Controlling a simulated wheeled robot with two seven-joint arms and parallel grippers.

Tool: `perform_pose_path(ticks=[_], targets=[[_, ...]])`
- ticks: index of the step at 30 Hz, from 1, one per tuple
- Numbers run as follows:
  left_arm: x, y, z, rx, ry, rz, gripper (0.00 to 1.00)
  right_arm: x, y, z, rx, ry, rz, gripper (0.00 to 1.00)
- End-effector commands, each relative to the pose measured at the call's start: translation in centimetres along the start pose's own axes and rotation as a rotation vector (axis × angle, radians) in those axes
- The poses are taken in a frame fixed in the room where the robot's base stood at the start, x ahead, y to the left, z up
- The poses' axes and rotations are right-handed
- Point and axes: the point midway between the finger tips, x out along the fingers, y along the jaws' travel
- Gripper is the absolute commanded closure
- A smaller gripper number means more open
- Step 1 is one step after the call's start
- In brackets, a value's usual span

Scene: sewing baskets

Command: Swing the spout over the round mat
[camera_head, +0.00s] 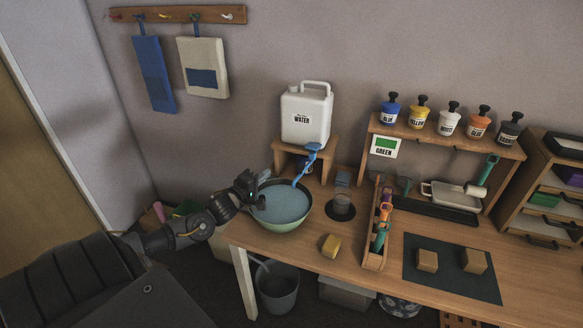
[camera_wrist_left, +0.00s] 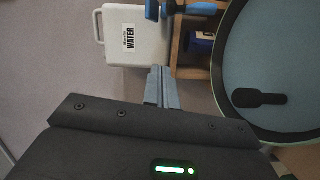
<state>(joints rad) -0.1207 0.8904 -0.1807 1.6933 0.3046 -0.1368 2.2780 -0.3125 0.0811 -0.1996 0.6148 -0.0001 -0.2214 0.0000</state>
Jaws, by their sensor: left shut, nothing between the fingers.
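A white water jug (camera_head: 305,115) stands on a small wooden stand at the back of the table. A blue spout (camera_head: 312,150) at its front slants down to the left, its lower end over the bowl of blue liquid (camera_head: 287,203). The dark round mat (camera_head: 335,222) lies right of the bowl with a clear cup on it. My left gripper (camera_head: 262,184) is shut and empty at the bowl's left rim. In the left wrist view its fingers (camera_wrist_left: 163,85) are together, apart from the blue spout (camera_wrist_left: 200,8) at the top edge. My right gripper is not in view.
A yellow block (camera_head: 331,246) lies in front of the round mat. A wooden rack of coloured tools (camera_head: 378,235) stands to the right. A bucket (camera_head: 277,285) is below the table's front edge. A dark shape (camera_wrist_left: 258,98) shows in the bowl; I cannot tell what it is.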

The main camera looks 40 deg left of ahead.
Motion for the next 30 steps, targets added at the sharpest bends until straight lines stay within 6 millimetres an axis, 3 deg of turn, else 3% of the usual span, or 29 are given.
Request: perform_pose_path(ticks=[14, 21, 30], targets=[[8.9, 0.5, 0.4, -0.001, -0.005, 0.003, 1.00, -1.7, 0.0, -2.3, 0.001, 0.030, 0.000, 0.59], [9.3, 0.4, 3.5, 0.000, -0.005, 0.001, 1.00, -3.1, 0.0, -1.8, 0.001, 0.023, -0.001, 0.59], [9.5, 0.1, 4.2, 0.001, -0.004, 0.001, 1.00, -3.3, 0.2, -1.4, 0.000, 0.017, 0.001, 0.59]])
